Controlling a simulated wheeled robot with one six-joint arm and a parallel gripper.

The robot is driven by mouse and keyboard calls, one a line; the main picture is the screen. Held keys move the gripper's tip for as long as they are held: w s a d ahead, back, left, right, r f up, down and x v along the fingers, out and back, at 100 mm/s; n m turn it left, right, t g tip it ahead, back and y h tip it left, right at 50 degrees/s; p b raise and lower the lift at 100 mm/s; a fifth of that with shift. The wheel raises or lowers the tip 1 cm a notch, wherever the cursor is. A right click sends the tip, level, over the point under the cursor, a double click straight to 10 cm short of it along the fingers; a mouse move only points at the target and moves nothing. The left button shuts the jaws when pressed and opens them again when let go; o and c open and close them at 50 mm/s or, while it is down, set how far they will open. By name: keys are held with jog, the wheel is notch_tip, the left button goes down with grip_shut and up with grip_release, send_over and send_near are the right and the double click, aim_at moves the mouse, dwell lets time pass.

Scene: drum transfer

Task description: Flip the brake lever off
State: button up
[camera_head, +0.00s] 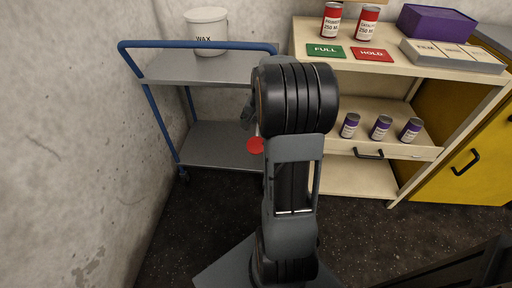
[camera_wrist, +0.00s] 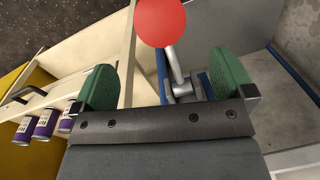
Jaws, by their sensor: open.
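The brake lever shows in the wrist view as a round red knob (camera_wrist: 160,20) on a short metal rod (camera_wrist: 176,66), mounted by a bracket on the blue cart frame. In the head view the red knob (camera_head: 255,145) sits at the cart's right end, just left of my arm. My gripper (camera_wrist: 166,82) is open, with its green-padded fingers wide apart. The rod and bracket appear between the fingers in the wrist view, with the knob beyond the fingertips at the top. I cannot tell the depth gap. In the head view my arm hides most of the gripper.
The grey cart (camera_head: 220,145) with blue rails carries a white WAX bucket (camera_head: 206,32). A concrete wall (camera_head: 70,130) bounds the left.

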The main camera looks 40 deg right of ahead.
aim_at(256, 143)
jog(key=f+b, duration=0.1)
jog(key=f, duration=0.2)
jog(key=f+b, duration=0.1)
jog(key=f, duration=0.5)
jog(key=shift+w+a+f+b, duration=0.25)
jog(key=shift+w+f+b, duration=0.05)
jog(key=shift+w+b, duration=0.1)
jog(key=shift+s, duration=0.1)
